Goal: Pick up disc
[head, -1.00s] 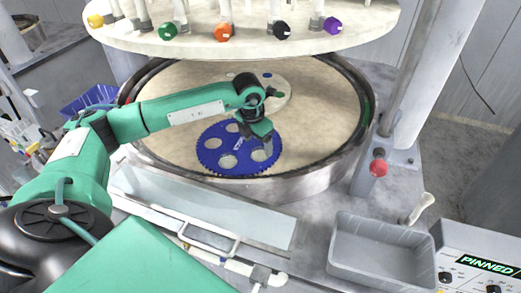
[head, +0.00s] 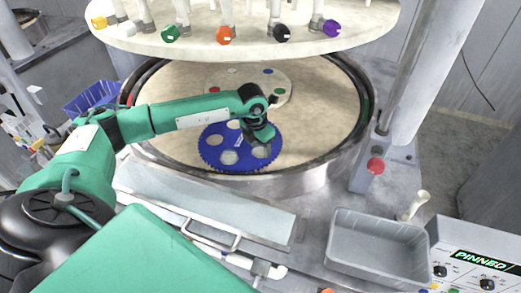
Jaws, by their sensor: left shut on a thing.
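A blue toothed disc (head: 213,142) with several round holes lies over the beige platen (head: 325,125), near its front edge. I cannot tell whether the disc is touching the platen or slightly above it. My left gripper (head: 264,143) reaches in from the left and is shut on the disc's right part. The fingertips are small and partly hidden by the wrist. My right gripper is not in view.
A round plate (head: 271,92) with coloured dots lies behind the gripper. An upper disc (head: 250,38) with coloured knobs hangs overhead. A metal rim (head: 300,182) surrounds the platen. A grey bin (head: 378,250) and a red knob (head: 375,165) are at right.

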